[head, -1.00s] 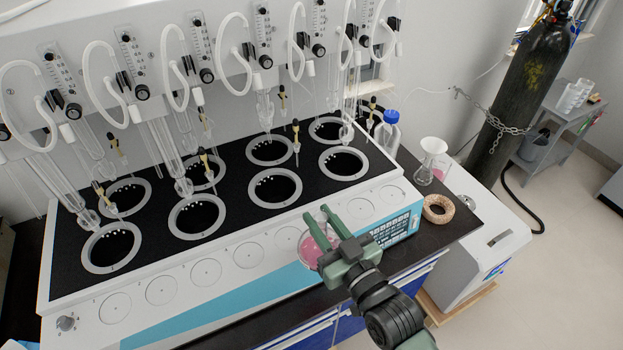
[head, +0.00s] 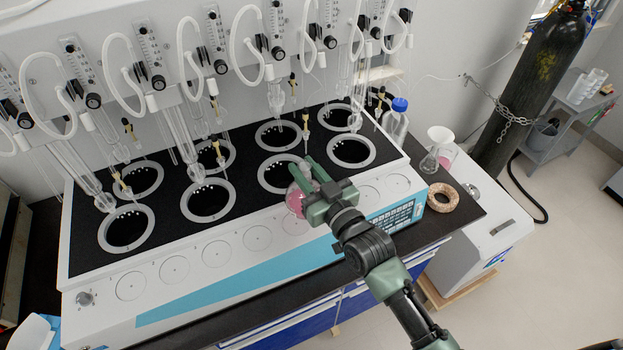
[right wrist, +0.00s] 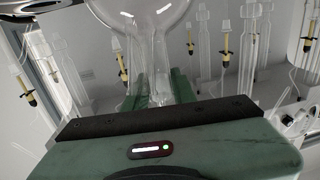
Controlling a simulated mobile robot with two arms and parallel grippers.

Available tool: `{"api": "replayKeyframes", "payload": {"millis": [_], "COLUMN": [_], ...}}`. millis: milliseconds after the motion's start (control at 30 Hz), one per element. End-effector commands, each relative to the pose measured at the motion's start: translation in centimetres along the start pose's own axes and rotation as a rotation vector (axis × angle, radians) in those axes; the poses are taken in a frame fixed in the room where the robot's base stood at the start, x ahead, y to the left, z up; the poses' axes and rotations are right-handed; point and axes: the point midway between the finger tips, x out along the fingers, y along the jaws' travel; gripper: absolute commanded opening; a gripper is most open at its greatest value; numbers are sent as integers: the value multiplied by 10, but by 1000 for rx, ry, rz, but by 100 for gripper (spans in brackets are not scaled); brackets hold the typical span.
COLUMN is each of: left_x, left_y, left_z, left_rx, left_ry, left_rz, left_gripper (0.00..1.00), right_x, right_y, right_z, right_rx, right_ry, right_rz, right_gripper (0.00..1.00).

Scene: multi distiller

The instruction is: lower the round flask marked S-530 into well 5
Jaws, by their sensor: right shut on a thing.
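A round glass flask (head: 295,200) with pink liquid is held in my right gripper (head: 312,175), shut on it. In the head view the fingers and palm hide much of the flask, and no marking can be read. The right wrist view shows its clear neck (right wrist: 146,62) between the fingers (right wrist: 158,90), with the bulb at the top. The distiller has two rows of ringed wells. The flask and gripper overlap the near edge of the third front well (head: 263,176); their height above it is unclear. Well numbers are not legible. My left gripper is not in view.
Glass tubes (head: 75,170) and yellow-tipped droppers (head: 130,130) hang over the wells. A blue-capped bottle (head: 396,122), a flask with a funnel (head: 430,160) and a cork ring (head: 443,197) stand at the right. A gas cylinder (head: 520,90) is chained beyond.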

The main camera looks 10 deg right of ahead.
Motion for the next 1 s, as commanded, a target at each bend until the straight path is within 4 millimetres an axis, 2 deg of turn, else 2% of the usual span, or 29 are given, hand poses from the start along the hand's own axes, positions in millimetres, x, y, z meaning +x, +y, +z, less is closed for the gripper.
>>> {"api": "replayKeyframes", "payload": {"millis": [400,633,1000], "left_x": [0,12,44], "left_y": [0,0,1], "left_z": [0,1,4], "left_rx": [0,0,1], "left_ry": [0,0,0], "left_rz": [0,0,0], "left_gripper": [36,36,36], "right_x": [51,78,122], "right_y": [5,8,13], "right_z": [-2,0,3], "right_rx": [0,0,1], "right_ry": [5,7,7], "right_rz": [-1,-1,0], "right_gripper": [0,0,0]}}
